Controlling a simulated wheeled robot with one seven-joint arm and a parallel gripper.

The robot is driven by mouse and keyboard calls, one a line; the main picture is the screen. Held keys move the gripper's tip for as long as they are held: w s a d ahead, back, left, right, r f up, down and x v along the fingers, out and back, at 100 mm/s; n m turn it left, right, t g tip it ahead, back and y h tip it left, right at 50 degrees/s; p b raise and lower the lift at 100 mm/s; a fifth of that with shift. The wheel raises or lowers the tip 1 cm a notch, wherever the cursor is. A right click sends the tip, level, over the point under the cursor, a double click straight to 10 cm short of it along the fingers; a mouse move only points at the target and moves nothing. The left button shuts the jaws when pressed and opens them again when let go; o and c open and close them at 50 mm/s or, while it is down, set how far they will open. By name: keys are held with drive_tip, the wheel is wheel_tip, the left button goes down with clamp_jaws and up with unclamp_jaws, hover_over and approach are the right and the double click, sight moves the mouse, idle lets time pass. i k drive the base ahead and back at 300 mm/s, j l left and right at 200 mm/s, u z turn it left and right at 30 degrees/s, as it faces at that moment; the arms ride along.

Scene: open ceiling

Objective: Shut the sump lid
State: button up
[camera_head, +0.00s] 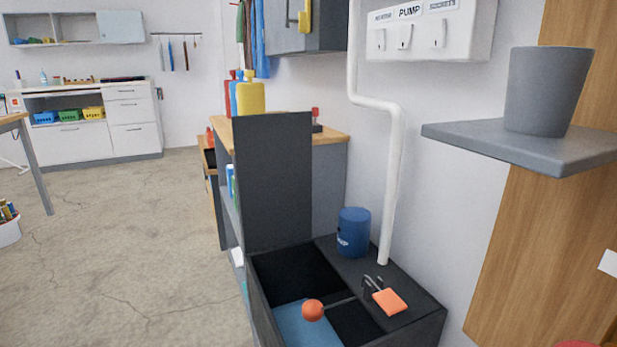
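The sump is a dark grey box (425,322) at the bottom of the view, against the wall. Its lid (275,180) is a tall dark panel standing upright at the back left of the box, so the box is open. Inside I see a blue surface (300,325) and an orange ball (313,310). A blue can (353,232) stands on the box's right-hand top ledge. An orange padlock (390,301) with an open-looking dark shackle lies on the same ledge. My gripper is not in view.
A white pipe (392,170) runs down the wall to the ledge. A grey shelf (490,143) holding a grey cup (548,90) juts out at the right. A wood-topped workbench (330,135) stands behind the lid. The concrete floor (130,240) at left is mostly clear.

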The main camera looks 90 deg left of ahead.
sight(273, 152)
drive_tip(key=j+u, duration=0.35)
drive_tip(key=j, duration=0.15)
drive_tip(key=j+u, duration=0.35)
drive_tip(key=j, duration=0.2)
drive_tip(key=i+j+u, duration=0.15)
drive_tip(key=j+u, duration=0.2)
drive_tip(key=i+j, duration=0.1)
drive_tip(key=j, duration=0.35)
drive_tip(key=i+j, duration=0.1)
drive_tip(key=j, duration=0.35)
drive_tip(key=i+j+u, duration=0.1)
drive_tip(key=j, duration=0.3)
drive_tip(key=i+j, duration=0.15)
drive_tip(key=j, duration=0.3)
drive_tip(key=k+l+u, duration=0.1)
drive_tip(key=u, duration=0.25)
drive_tip(key=k+u, duration=0.2)
drive_tip(key=u, duration=0.15)
drive_tip(key=k+j+u, duration=0.15)
drive_tip(key=u, duration=0.3)
